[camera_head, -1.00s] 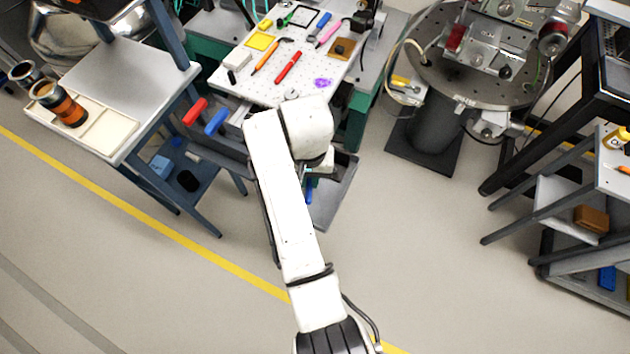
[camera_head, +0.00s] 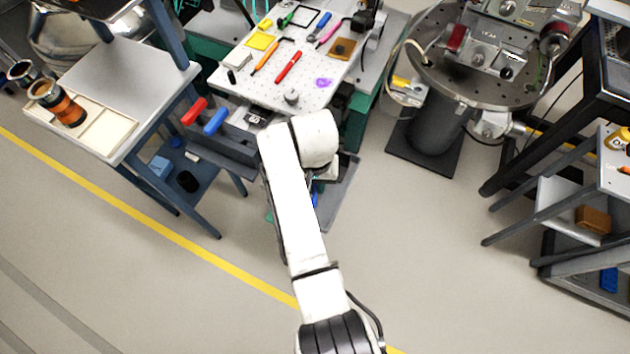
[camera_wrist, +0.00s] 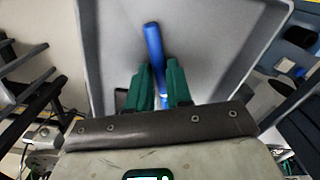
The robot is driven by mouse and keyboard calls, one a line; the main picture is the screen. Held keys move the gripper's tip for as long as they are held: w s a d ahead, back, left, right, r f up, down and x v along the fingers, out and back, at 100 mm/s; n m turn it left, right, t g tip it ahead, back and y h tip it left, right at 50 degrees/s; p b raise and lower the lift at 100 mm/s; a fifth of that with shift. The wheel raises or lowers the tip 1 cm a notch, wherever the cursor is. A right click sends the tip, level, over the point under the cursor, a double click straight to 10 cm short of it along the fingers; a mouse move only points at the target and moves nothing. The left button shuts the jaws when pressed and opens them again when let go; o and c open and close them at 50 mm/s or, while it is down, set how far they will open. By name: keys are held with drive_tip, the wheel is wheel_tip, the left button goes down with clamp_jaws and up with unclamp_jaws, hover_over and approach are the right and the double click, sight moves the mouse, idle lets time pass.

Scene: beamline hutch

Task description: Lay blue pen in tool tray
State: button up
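The blue pen (camera_wrist: 154,45) shows in the wrist view between the two green fingers of my gripper (camera_wrist: 160,70). The fingers are close together with the pen between them, and its far end sticks out past the fingertips over a grey tray (camera_wrist: 222,25) with raised edges. I cannot tell whether the pen touches the tray floor. In the head view my arm hides most of my gripper. A bit of blue (camera_head: 315,199) shows beside the arm over the grey tray (camera_head: 347,190), low beside the workbench.
A perforated bench top (camera_head: 330,72) carries a red marker, an orange tool and other small items. Red and blue handles (camera_head: 215,122) stick out at its left front. A grey side table (camera_head: 125,80) stands left, a round instrument stand (camera_head: 440,140) right. The floor in front is clear.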

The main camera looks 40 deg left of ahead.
drive_tip(key=o, duration=0.4)
drive_tip(key=shift+c, duration=0.2)
wheel_tip(320, 180, up, 12)
drive_tip(key=shift+r+p, duration=0.15)
drive_tip(key=shift+p, duration=0.2)
drive_tip(key=shift+d, duration=0.1)
